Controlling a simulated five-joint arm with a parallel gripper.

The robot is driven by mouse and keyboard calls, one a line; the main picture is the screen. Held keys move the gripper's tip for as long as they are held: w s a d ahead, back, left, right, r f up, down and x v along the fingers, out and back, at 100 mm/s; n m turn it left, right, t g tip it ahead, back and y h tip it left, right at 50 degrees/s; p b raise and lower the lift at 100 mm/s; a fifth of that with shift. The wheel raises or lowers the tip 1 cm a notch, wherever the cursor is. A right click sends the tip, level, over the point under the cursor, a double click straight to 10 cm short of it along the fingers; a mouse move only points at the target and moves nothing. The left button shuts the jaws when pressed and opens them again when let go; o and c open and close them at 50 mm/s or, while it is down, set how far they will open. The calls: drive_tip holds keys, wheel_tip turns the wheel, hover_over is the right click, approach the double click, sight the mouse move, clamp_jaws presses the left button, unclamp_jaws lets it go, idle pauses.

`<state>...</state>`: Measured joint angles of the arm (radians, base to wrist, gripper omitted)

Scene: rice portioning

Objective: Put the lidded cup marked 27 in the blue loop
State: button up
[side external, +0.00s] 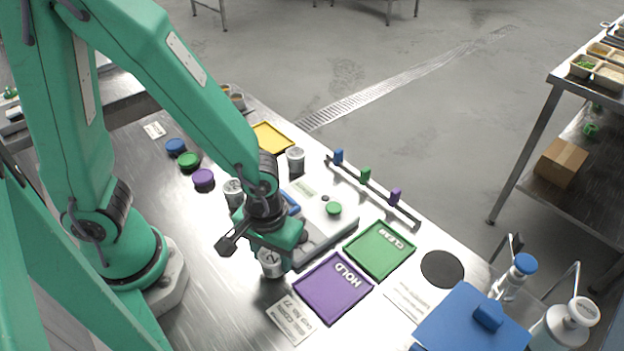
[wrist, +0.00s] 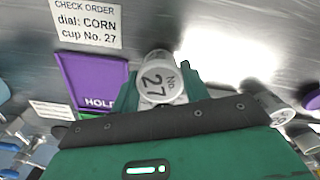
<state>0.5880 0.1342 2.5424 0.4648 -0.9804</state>
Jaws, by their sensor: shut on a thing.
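The cup marked 27 (wrist: 158,82) is white and shows between my gripper's green fingers (wrist: 162,92) in the wrist view, with its number turned toward the camera. In the side view, this cup (side external: 269,265) is partly hidden under my gripper (side external: 272,252), beside the purple HOLD mat (side external: 333,289). My gripper is shut on it. I cannot tell whether the cup touches the table. I cannot make out a blue loop for certain; a blue part (side external: 292,203) shows on a grey device behind my gripper, mostly hidden by it.
Other pale cups (side external: 295,160) (side external: 233,190) stand behind my gripper. A green CLEAR mat (side external: 380,249) and a yellow mat (side external: 272,138) lie on the table. A rail (side external: 375,193) carries blue, green and purple blocks. Blue, green and purple discs (side external: 189,160) lie at left. A printed card (side external: 291,320) reads cup No. 27.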

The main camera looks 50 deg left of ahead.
drive_tip(key=shift+d+r, duration=0.1)
drive_tip(key=shift+r, duration=1.4)
drive_tip(key=s+d+r, duration=0.4)
drive_tip(key=s+r, duration=0.2)
drive_tip(key=s, duration=0.4)
drive_tip(key=shift+s+d+r, duration=0.25)
drive_tip(key=shift+d+r, duration=0.1)
drive_tip(key=shift+d, duration=0.05)
drive_tip(key=shift+w, duration=0.1)
wheel_tip(320, 180, up, 3)
drive_tip(key=n, duration=1.3)
hover_over(272, 255)
drive_tip(key=w+a, duration=0.2)
drive_tip(key=shift+s, duration=0.2)
drive_tip(key=w+a+f, duration=0.2)
drive_tip(key=a, duration=0.1)
drive_tip(key=w+a+f, duration=0.2)
drive_tip(key=a, duration=0.1)
drive_tip(key=w+a+f, duration=0.3)
drive_tip(key=shift+a, duration=0.1)
